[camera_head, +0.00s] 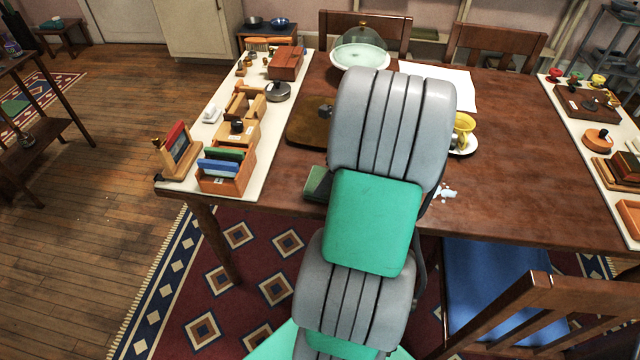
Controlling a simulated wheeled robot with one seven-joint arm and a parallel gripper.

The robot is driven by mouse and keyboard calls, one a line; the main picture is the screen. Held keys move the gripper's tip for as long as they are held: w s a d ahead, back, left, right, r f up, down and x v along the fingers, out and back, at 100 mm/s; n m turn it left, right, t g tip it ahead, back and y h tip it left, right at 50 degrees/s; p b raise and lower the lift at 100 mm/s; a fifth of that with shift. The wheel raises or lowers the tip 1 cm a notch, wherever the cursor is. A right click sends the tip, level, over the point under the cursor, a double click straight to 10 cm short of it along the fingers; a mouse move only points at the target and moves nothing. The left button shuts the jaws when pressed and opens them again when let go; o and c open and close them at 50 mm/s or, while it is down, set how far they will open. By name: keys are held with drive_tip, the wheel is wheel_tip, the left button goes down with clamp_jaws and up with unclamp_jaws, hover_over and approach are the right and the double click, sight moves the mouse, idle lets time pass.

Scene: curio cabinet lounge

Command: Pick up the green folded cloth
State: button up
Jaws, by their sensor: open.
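A dark green flat item (315,182), which looks like the green folded cloth, lies near the front edge of the dark wooden table (545,190). Only its left part shows; my arm hides the rest. My arm reaches up over the middle of the table and covers much of it. My gripper is not in view, so its place relative to the cloth cannot be told.
A wooden tray (303,133), a glass-domed dish (360,58), a yellow cup (463,130) and white bits (447,192) surround my arm. Crowded display strips line the table's left (205,165) and right sides. A blue-seated chair (500,285) stands at front right.

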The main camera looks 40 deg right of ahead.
sight(320, 179)
drive_tip(key=x, duration=0.4)
drive_tip(key=shift+w+f+b, duration=0.15)
drive_tip(key=shift+b, duration=0.15)
drive_tip(key=shift+c, duration=0.4)
drive_tip(key=c, duration=1)
drive_tip(key=shift+c, duration=0.2)
